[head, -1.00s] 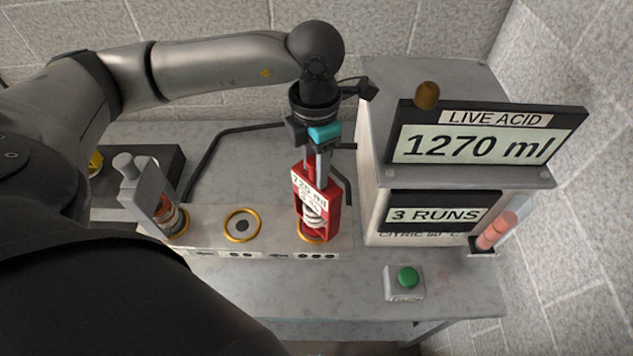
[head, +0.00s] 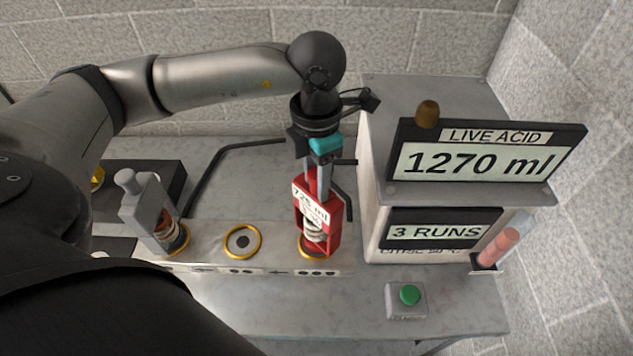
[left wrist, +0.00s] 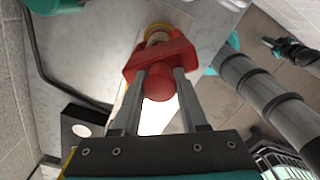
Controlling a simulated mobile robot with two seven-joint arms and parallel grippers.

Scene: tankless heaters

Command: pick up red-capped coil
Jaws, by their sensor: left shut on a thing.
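The red-capped coil (head: 330,226) is a red housing with a white label and a pale coil inside. It stands upright over the right-hand gold-ringed socket of the pale bench block. My left gripper (head: 318,190) comes from above and is shut on the coil's red top. In the left wrist view the red cap (left wrist: 160,70) sits between the two fingers, with a gold ring beyond it. Whether the coil's foot touches the socket I cannot tell. My right gripper is not clearly seen in the head view.
A grey-capped coil (head: 152,215) stands in the left socket. The middle gold-ringed socket (head: 242,241) is empty. A display cabinet (head: 400,110) reading 1270 ml and 3 RUNS stands close to the right. A green button (head: 409,295) is in front. A dark bent pipe (head: 215,165) runs behind.

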